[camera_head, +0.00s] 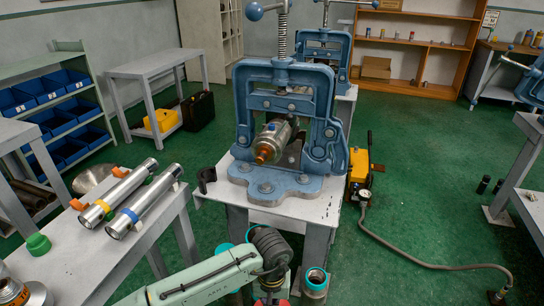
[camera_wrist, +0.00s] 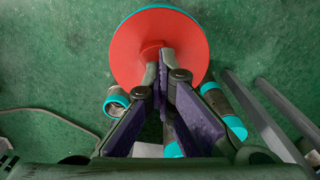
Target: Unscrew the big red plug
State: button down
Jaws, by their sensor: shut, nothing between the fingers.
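The big red plug (camera_wrist: 126,58) shows in the wrist view as a wide red disc with a teal rim along its top edge. A small raised red nub (camera_wrist: 152,46) stands near its middle. My gripper (camera_wrist: 163,58) is shut and empty, its fingertips over the disc beside the nub; I cannot tell if they touch. They hide part of the disc's lower edge. In the head view my gripper (camera_head: 271,284) hangs low in front of the vise table, and only a little red shows beneath it.
Teal-ended pipes (camera_head: 316,280) stand close around my gripper; they also show in the wrist view (camera_wrist: 232,122). The blue vise (camera_head: 285,130) holds a metal cylinder (camera_head: 274,140) on its table. Two metal tubes (camera_head: 145,195) lie on the left bench. A yellow pump with a hose (camera_head: 360,165) is at right.

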jog(key=n+p, duration=0.1)
jog(key=n, duration=0.2)
jog(key=shift+s+r+n+p, duration=0.1)
jog(key=shift+r+n+p, duration=0.05)
jog(key=shift+n+p, duration=0.15)
jog(key=shift+f+n, duration=0.3)
jog(key=shift+n, duration=0.7)
jog(key=n, duration=0.3)
jog(key=shift+r+b, duration=0.1)
jog(key=shift+b, duration=0.2)
jog(key=c, duration=1.9)
grip_release()
jog(key=shift+w, duration=0.2)
